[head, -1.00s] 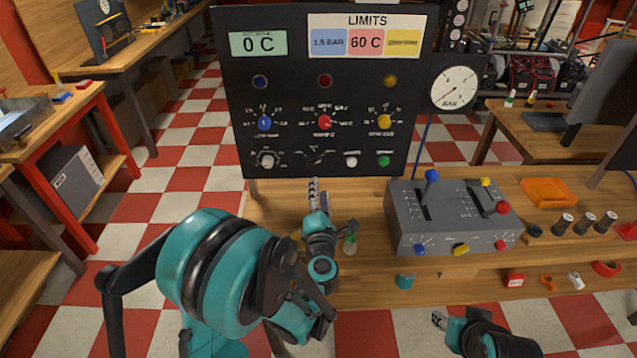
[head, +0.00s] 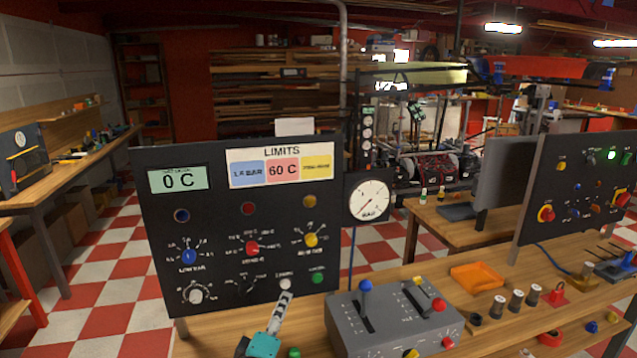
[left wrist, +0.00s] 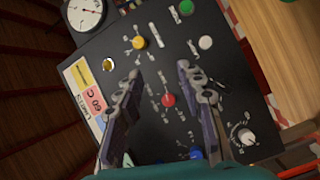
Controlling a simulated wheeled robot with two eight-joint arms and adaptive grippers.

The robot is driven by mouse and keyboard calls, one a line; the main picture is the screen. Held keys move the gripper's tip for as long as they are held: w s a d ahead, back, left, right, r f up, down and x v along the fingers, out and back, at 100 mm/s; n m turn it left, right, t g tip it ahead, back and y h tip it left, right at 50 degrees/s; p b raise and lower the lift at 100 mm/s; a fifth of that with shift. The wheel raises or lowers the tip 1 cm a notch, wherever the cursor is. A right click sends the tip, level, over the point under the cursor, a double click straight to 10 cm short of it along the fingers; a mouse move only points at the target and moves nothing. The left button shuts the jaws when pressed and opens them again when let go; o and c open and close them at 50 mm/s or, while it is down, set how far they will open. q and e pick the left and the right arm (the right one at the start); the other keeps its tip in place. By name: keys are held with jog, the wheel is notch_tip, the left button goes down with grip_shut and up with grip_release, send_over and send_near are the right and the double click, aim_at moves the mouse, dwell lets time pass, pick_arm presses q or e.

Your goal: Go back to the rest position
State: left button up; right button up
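My left gripper (head: 283,297) shows at the bottom of the head view, in front of the lower edge of the black control panel (head: 160,235), near its white button (head: 285,284). In the left wrist view the two fingers (left wrist: 160,72) are spread apart with nothing between them, facing the panel (left wrist: 120,50). The red knob (left wrist: 168,100) shows between the fingers, behind them. I cannot tell how far the fingertips are from the panel. My right gripper is out of view.
A round gauge (head: 370,201) sits at the panel's right edge. A grey lever box (head: 350,338) stands to the right on the wooden bench, with an orange tray (head: 477,277) and several dark cylinders beyond it. A second dark panel (head: 570,195) stands at the far right.

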pick_arm(q)
jog(key=s+a+f+m+g+y, duration=0.1)
jog(key=s+a+f+m+g, duration=0.2)
jog(key=s, duration=0.4)
jog(key=s+a+f+m+g+y, duration=0.1)
jog(key=s+a+f+m+g, duration=0.2)
jog(key=s+f+m, duration=0.2)
jog(key=s+a+f+m+g+y, duration=0.1)
jog(key=s+a+f+m+g, duration=0.2)
jog(key=s, duration=0.6)
jog(key=shift+s+f+m+g, duration=0.45)
jog(key=shift+m+g, duration=0.15)
jog(key=shift+m, duration=0.1)
jog(key=shift+o, duration=0.4)
